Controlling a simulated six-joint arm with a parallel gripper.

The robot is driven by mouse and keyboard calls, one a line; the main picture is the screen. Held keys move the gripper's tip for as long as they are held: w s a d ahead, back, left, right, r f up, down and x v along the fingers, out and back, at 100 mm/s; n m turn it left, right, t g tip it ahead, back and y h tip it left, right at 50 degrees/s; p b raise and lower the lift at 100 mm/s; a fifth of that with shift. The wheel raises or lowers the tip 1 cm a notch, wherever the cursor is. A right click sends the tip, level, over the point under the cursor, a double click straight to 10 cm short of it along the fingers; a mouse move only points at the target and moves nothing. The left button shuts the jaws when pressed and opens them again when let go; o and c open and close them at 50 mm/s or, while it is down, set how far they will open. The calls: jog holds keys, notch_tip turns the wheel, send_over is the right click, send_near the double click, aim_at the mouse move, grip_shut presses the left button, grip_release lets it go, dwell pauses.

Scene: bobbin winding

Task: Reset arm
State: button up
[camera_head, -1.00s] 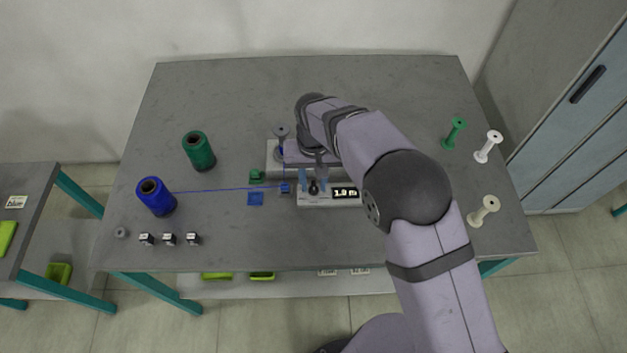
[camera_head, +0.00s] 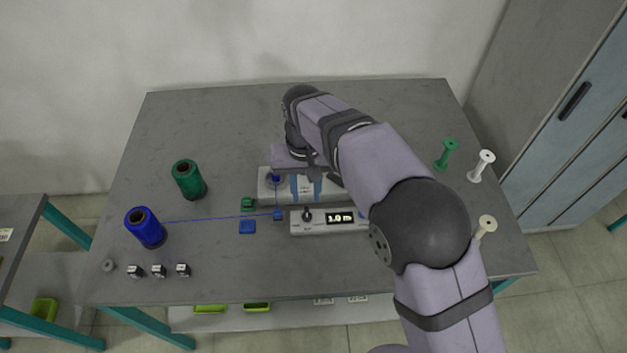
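My gripper (camera_head: 306,187) hangs over the winding machine (camera_head: 265,196), its two light blue fingers apart with nothing seen between them. It is behind the black knob (camera_head: 307,216) on the control box (camera_head: 299,228), whose display (camera_head: 340,217) seems to read 1.0 m. A blue-wound bobbin (camera_head: 276,180) sits on the machine's left side. Blue thread runs from the blue spool (camera_head: 147,229) to a small blue guide (camera_head: 278,215) and up to the bobbin. My arm comes in from the lower right and hides the machine's right part.
A green spool (camera_head: 188,180) stands at the left. A green bobbin (camera_head: 447,155), a white bobbin (camera_head: 482,166) and a partly hidden cream bobbin (camera_head: 486,226) stand at the right. Small black-and-white blocks (camera_head: 159,271) line the front left. The table's back (camera_head: 220,115) is clear.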

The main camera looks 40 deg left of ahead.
jog(key=shift+w, duration=0.1)
jog(key=w+d+r+m, duration=0.1)
jog(key=w+d, duration=0.2)
jog(key=d, duration=0.6)
jog(key=w+d+r+m, duration=0.15)
jog(key=w+d, duration=0.25)
jog(key=d, duration=0.4)
jog(key=w+d+m, duration=0.2)
jog(key=w+d, duration=0.1)
jog(key=d, duration=0.6)
jog(key=s+d+f+m, duration=0.1)
jog(key=s+d, duration=0.4)
jog(key=d, duration=0.6)
jog(key=s+d+f+m, duration=0.1)
jog(key=s+d+m, duration=0.2)
jog(key=s+d, duration=0.3)
jog(key=shift+s+d+f, duration=0.2)
jog(key=shift+d+f, duration=0.15)
jog(key=shift+d, duration=2)
jog(key=shift+m, duration=0.25)
